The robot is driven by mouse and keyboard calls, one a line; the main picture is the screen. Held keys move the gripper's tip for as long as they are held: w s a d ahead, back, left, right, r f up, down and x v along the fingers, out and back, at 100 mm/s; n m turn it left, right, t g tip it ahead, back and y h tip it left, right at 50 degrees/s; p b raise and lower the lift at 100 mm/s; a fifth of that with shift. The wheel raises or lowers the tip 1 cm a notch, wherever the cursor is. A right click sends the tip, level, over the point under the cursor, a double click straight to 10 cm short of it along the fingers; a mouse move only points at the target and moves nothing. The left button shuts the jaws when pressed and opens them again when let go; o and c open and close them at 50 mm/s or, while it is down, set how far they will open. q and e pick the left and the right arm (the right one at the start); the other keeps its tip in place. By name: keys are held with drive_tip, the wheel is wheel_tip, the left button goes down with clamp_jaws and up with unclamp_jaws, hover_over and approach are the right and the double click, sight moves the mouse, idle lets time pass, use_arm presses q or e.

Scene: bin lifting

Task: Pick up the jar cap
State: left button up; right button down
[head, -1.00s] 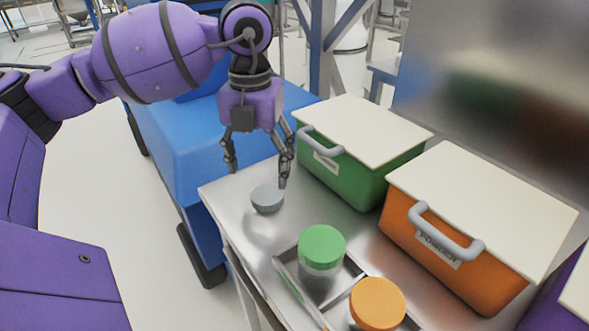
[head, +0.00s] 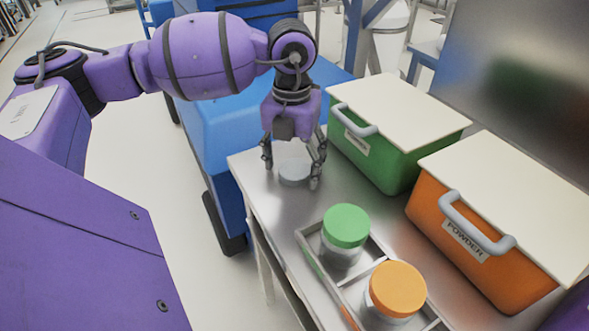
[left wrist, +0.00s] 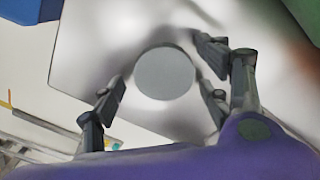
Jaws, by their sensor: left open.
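The jar cap (head: 294,172) is a grey disc lying flat on the metal table (head: 262,190) near its far left corner. It also shows in the left wrist view (left wrist: 165,73), between the fingers and a little ahead of them. My left gripper (head: 292,176) points down over the cap with its fingers open on either side of it. In the left wrist view the left gripper (left wrist: 160,95) looks empty, and I cannot tell whether a finger touches the cap. My right gripper is not in view.
A green bin (head: 400,164) and an orange bin (head: 480,262) with white lids stand along the table's right side. A tray (head: 312,262) in front holds a green-capped jar (head: 345,232) and an orange-capped jar (head: 396,290). A blue cart (head: 220,130) stands behind the table.

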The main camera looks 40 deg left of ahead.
use_arm(q)
drive_tip(key=c, duration=0.9)
drive_tip(key=shift+r, duration=0.15)
